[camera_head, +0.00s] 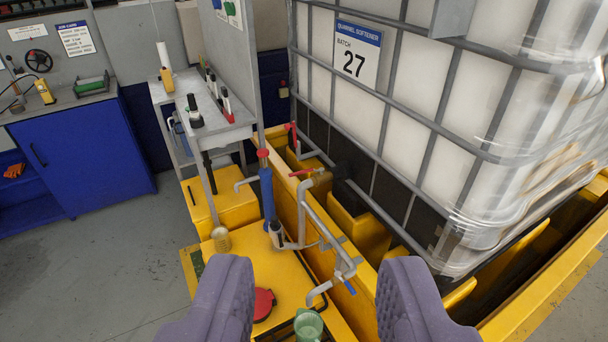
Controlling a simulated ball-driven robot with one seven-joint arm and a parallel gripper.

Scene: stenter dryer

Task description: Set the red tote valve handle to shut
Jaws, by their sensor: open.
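A white caged tote (440,90) with a "Quarnel Softener, Batch 27" label stands at the right in a yellow bund. Two red handles show on the grey pipework at its near side: one (303,172) lies roughly level, and another (290,128) stands more upright farther back. I cannot tell for sure which is the tote valve handle, nor its exact setting. A black fitting (345,182) sits low on the tote. My gripper (316,264) is open and empty, its purple padded fingers spread in the foreground, short of both handles.
A blue upright cylinder (268,192) with a red top and grey pipes (330,232) rise among the yellow bund walls. A green jug (308,325), red lid (263,304) and tin (221,239) are near. Open floor (95,265) lies left.

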